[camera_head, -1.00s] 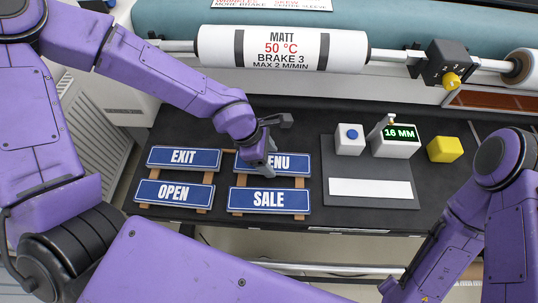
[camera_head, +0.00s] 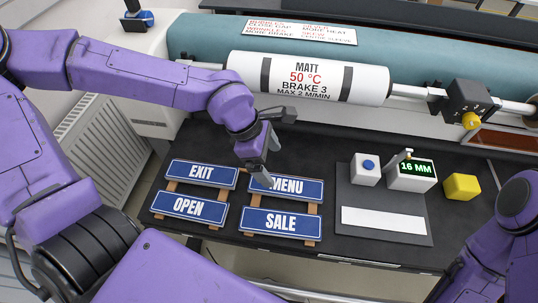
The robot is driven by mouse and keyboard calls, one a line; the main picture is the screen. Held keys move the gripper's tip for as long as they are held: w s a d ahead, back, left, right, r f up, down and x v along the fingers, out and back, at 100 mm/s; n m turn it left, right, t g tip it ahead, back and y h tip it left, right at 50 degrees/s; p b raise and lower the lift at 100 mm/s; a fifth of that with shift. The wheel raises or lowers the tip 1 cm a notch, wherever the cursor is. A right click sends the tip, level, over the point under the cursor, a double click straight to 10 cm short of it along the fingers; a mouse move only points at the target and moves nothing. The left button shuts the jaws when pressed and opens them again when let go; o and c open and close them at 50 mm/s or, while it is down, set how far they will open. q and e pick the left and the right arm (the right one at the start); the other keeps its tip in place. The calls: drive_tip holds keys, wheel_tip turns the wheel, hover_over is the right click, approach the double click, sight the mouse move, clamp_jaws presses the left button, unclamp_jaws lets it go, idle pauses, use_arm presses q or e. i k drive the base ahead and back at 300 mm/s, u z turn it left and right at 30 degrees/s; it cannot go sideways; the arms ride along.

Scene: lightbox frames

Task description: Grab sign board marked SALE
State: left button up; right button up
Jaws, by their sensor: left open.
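The blue SALE sign board (camera_head: 282,222) with white letters lies at the front of the right-hand pair of signs, on brown wooden strips. The MENU sign (camera_head: 296,189) lies just behind it. The EXIT (camera_head: 202,173) and OPEN (camera_head: 187,207) signs form the pair to the left. My left gripper (camera_head: 266,180) is open and points down over the left end of the MENU sign, behind the SALE sign. It hides part of the MENU sign, and nothing shows between its fingers. My right arm shows at the right edge, but its gripper is out of view.
To the right are a grey mat with a white strip (camera_head: 383,220), a white block with a blue button (camera_head: 366,169), a 16 MM display (camera_head: 411,172) and a yellow cube (camera_head: 461,187). A large roller (camera_head: 300,77) runs behind the black table.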

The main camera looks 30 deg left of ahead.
sight(308, 226)
drive_tip(key=k, duration=1)
